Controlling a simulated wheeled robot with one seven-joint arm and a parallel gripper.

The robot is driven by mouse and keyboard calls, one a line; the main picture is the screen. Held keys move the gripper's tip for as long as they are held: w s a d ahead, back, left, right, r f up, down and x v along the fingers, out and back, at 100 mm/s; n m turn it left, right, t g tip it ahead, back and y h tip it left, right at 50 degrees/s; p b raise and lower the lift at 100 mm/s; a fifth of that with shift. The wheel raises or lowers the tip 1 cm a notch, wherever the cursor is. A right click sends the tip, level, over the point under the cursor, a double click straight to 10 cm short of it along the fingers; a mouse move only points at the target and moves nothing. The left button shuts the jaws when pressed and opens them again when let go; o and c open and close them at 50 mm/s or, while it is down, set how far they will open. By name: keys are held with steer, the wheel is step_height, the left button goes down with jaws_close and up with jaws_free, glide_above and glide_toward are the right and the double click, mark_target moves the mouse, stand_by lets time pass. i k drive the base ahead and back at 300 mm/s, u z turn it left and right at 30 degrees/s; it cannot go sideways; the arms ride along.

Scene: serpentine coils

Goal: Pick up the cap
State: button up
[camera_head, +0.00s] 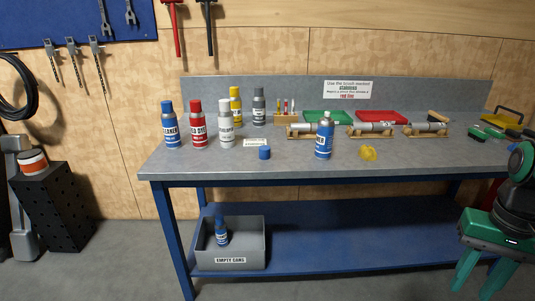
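A small blue cap (264,153) sits on the grey workbench top (225,160) near its front edge, left of centre. An uncapped blue and white spray can (323,142) stands upright to its right, with a gap between them. My gripper (477,283) is at the lower right, in front of the bench and well away from the cap. Its two green fingers point down and are spread apart, with nothing seen between them.
Capped blue (170,130), red (198,130), white (225,128), yellow (236,107) and grey (259,107) cans stand left of and behind the cap. A yellow item (369,153) lies right of the uncapped can. A grey bin (240,243) holds a can on the lower shelf.

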mark_target(264, 150)
steer(key=i, duration=1.45)
steer(key=u, duration=0.05)
